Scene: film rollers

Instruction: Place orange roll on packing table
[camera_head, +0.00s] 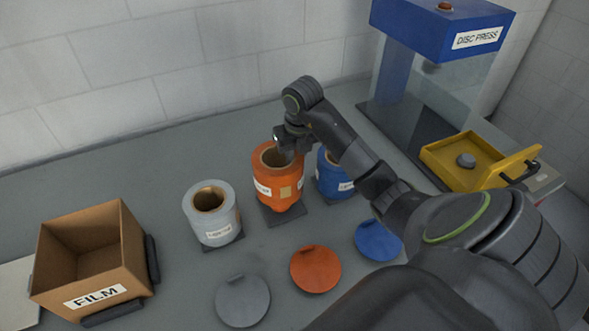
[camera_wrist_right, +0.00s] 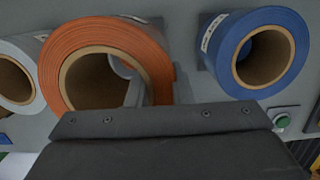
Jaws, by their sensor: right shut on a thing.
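My right gripper (camera_head: 290,146) is at the top right of the orange roll's rim. It is shut on the roll's wall; its fingertips are partly hidden. In the right wrist view the orange roll (camera_wrist_right: 152,62) lies just beyond the dark gripper body, with a finger inside its cardboard core. The blue roll (camera_wrist_right: 284,32) shows to its right, apart from the gripper. My left gripper is not in view.
Grey, orange (camera_head: 316,269) and blue discs lie in front of the rolls. A cardboard box marked FILM (camera_head: 92,297) stands at the left. A blue disc press (camera_head: 440,30) and an open yellow tray (camera_head: 447,176) are at the right. Table between box and grey roll is clear.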

